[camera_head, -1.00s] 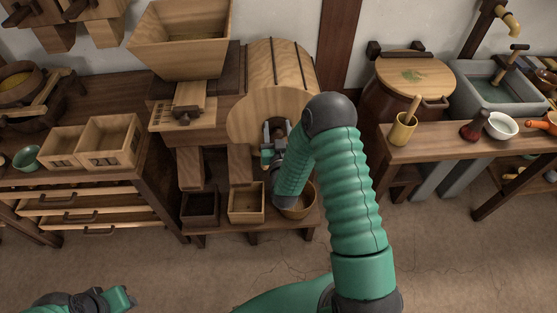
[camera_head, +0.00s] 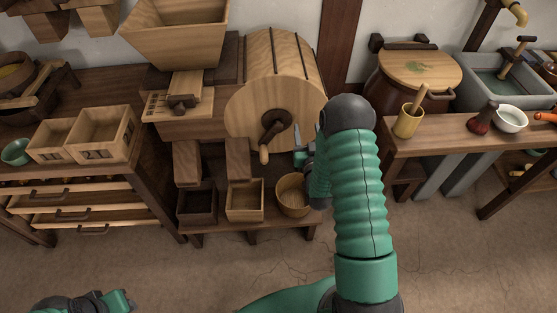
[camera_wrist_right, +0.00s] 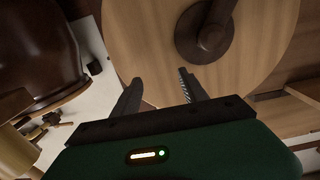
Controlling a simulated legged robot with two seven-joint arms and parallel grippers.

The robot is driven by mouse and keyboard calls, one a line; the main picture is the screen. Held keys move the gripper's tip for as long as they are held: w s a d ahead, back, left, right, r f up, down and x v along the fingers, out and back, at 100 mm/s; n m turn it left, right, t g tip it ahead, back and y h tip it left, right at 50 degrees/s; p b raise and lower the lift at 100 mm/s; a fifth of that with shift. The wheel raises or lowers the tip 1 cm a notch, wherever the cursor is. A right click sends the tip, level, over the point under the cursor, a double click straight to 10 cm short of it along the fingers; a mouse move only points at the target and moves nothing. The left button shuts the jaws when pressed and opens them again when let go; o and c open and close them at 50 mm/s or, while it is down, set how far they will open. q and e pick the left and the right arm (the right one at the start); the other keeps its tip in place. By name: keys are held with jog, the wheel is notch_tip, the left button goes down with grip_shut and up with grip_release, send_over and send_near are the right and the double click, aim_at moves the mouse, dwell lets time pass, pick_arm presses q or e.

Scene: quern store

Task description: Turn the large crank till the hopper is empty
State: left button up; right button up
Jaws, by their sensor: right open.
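The large crank (camera_head: 273,134) is dark, with a lighter wooden handle pointing down and left, on the round front of the wooden drum (camera_head: 245,105). My right gripper (camera_head: 304,150) is just right of the crank, apart from it and partly hidden by my arm. In the right wrist view, its two jaws (camera_wrist_right: 160,80) are spread and empty, with the crank (camera_wrist_right: 207,38) beyond them. The hopper (camera_head: 178,38) is a flared wooden box at upper left; no grain shows in its visible inside. My left gripper (camera_head: 120,301) is low at the left, its jaws unclear.
Below the drum stand a dark box (camera_head: 197,204), a light box (camera_head: 245,202) and a round wooden tub (camera_head: 293,195). A lidded barrel (camera_head: 410,80) and a bench (camera_head: 470,140) stand to the right. The floor in front is clear.

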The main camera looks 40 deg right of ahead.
notch_tip(320, 180, down, 9)
jog(key=b, duration=0.7)
jog(key=w+a+f+b, duration=0.4)
jog(key=a, duration=0.3)
jog(key=shift+w+a+f, duration=0.35)
jog(key=shift+a+f, duration=0.05)
grip_shut()
dwell(1.1)
